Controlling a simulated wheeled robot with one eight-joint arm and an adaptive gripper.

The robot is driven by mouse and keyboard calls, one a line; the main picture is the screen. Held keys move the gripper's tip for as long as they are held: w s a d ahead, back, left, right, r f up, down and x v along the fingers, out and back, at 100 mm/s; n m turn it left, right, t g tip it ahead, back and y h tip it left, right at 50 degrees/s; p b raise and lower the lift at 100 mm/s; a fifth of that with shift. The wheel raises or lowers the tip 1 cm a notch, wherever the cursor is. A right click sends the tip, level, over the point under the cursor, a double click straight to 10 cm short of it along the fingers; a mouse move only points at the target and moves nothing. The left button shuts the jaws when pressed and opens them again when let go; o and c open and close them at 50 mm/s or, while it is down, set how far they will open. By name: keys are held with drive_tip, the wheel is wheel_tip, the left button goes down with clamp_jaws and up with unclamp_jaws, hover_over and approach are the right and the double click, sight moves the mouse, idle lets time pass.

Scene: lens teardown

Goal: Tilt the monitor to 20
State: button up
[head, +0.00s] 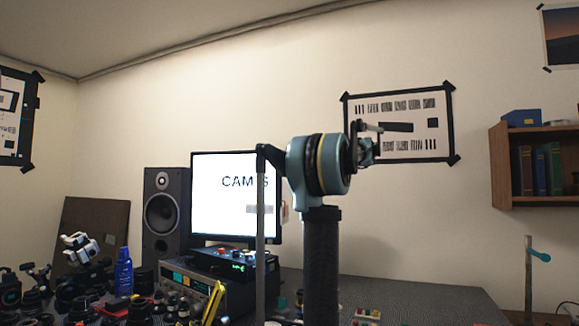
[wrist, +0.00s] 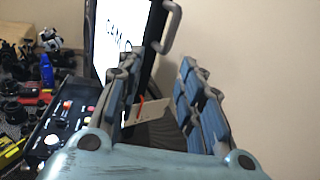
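The monitor (head: 210,215) stands upright behind the bench gear, its white screen lit with large dark letters beginning "CAM". My arm hides part of its right side in the head view. In the wrist view the monitor (wrist: 112,40) shows at the top, its dark edge to the right. A grey bent handle (wrist: 172,28) sticks out beside that edge. My gripper (wrist: 158,75) is open with its blue-padded fingers spread and nothing gripped between them. The handle lies beyond the fingertips, apart from them. No angle marking is legible.
A speaker (head: 165,212) stands left of the monitor. A control box with knobs (wrist: 72,125) lies left of my fingers, and a pale tag (wrist: 148,134) shows between them. Lenses and a blue bottle (head: 123,272) crowd the left bench.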

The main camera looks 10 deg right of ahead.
drive_tip(key=shift+m, duration=0.4)
drive_tip(key=x, duration=0.5)
drive_tip(key=d+r+x, duration=0.1)
drive_tip(key=x, duration=0.5)
drive_tip(key=w+x, duration=0.1)
drive_tip(key=x, duration=0.5)
drive_tip(key=shift+d+r, duration=0.3)
clamp_jaws()
